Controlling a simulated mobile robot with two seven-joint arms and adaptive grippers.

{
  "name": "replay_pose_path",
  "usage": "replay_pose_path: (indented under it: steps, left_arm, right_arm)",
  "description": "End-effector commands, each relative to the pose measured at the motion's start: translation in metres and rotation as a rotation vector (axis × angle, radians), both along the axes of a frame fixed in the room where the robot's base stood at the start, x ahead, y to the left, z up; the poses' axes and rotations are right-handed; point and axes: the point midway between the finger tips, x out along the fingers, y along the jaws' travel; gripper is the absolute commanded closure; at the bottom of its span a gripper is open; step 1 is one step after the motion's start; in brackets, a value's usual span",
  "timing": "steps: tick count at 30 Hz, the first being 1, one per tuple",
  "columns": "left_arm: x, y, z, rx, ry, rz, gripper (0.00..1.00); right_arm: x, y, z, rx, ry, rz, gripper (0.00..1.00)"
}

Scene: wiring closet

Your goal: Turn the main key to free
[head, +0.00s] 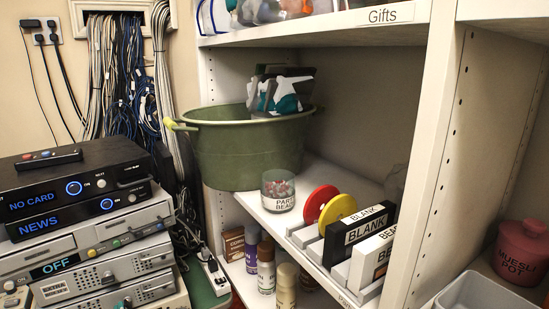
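I cannot make out a main key or a mark reading "free" in the head view. A stack of electronic boxes stands at the left. The top black box (70,180) shows "NO CARD" and the black box under it (80,213) shows "NEWS", each with a blue-ringed knob. A silver box (90,243) below shows "OFF", and a lower silver box (105,275) is labelled "EXTRA". Neither of my grippers can be made out in this view.
A green tub (240,150) holding a patterned item stands on the white shelf (318,180), near a glass jar (278,190) and labelled blocks (360,235). Cables (125,80) hang behind. A power strip (212,272) lies between stack and shelf. A red pot (522,252) stands at right.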

Motion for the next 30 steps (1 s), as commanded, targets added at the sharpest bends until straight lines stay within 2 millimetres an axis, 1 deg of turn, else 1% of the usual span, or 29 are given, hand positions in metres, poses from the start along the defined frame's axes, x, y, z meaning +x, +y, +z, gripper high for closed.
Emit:
replay_pose_path:
  steps: [1, 3, 8, 13, 22, 25, 30]
  left_arm:
    - [-0.001, 0.001, -0.005, -0.001, 0.004, -0.001, 1.00]
    - [-0.002, 0.001, -0.007, -0.002, 0.003, -0.001, 1.00]
    - [-0.005, 0.000, -0.007, -0.003, 0.005, -0.004, 1.00]
    - [-0.021, -0.010, -0.006, -0.004, 0.004, -0.004, 1.00]
    - [-0.049, -0.027, -0.006, -0.004, 0.003, -0.002, 1.00]
    - [-0.053, -0.029, -0.006, -0.004, 0.002, -0.001, 1.00]
    - [-0.054, -0.029, -0.006, -0.003, 0.001, -0.001, 1.00]
  right_arm:
    - [0.000, 0.000, -0.004, 0.001, 0.000, 0.000, 0.60]
    - [0.000, 0.001, -0.006, 0.001, 0.000, 0.000, 0.60]
    - [0.000, 0.001, -0.005, 0.001, 0.000, 0.000, 0.60]
    - [0.000, 0.001, 0.002, 0.001, 0.000, 0.000, 0.60]
    - [0.000, 0.001, 0.009, 0.001, 0.000, 0.000, 0.60]
    - [0.000, 0.001, 0.009, 0.001, 0.000, 0.000, 0.60]
    - [0.000, 0.001, 0.009, 0.001, 0.000, 0.000, 0.60]
